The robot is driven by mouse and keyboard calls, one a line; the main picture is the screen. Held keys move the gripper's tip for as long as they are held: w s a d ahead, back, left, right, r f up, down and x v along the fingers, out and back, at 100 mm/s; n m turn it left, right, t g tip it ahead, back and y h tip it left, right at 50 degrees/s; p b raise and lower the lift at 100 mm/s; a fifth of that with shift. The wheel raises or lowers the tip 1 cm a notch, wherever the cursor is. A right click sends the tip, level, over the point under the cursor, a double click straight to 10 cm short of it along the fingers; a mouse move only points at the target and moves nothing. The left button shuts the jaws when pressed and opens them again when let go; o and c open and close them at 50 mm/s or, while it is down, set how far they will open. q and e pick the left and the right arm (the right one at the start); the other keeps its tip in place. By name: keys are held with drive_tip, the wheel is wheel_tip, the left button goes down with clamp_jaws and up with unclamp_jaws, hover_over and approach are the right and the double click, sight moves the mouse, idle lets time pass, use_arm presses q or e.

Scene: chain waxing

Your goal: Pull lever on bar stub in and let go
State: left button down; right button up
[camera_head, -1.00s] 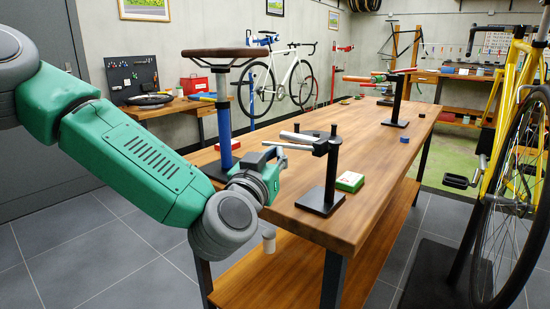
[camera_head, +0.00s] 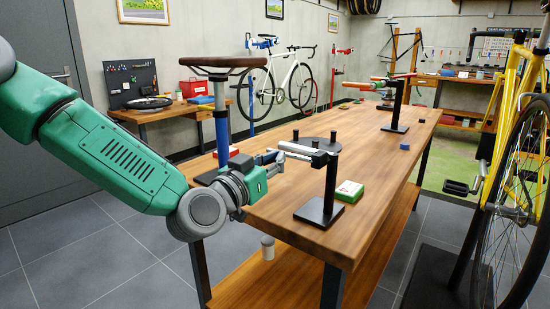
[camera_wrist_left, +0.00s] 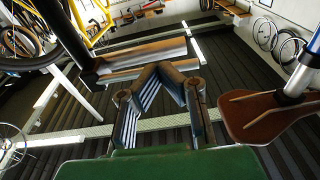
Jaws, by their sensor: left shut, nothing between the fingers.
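The bar stub (camera_head: 297,149) is a short silver bar held level on top of a black stand (camera_head: 328,185), its free end pointing left. A thinner lever lies close along it in the head view; its exact angle is too small to tell. My left gripper (camera_head: 279,157) is shut and empty, just left of and below the stub's free end. In the left wrist view the finger pads (camera_wrist_left: 163,80) meet in front of the bar stub (camera_wrist_left: 145,52). I cannot tell whether the fingertips touch the lever. My right gripper is not in view.
The stand is on the wooden workbench (camera_head: 370,165), with a green-and-white box (camera_head: 349,191) beside it. A bike saddle (camera_head: 222,62) on a blue post stands close to my left arm. A second stand (camera_head: 398,105) is farther back. A yellow bike (camera_head: 510,150) stands at right.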

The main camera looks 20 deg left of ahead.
use_arm(q)
drive_tip(key=shift+w+m+h, duration=0.3)
drive_tip(key=shift+w+h, duration=0.1)
drive_tip(key=shift+f+g, duration=0.1)
drive_tip(key=shift+g, duration=0.2)
idle(0.9)
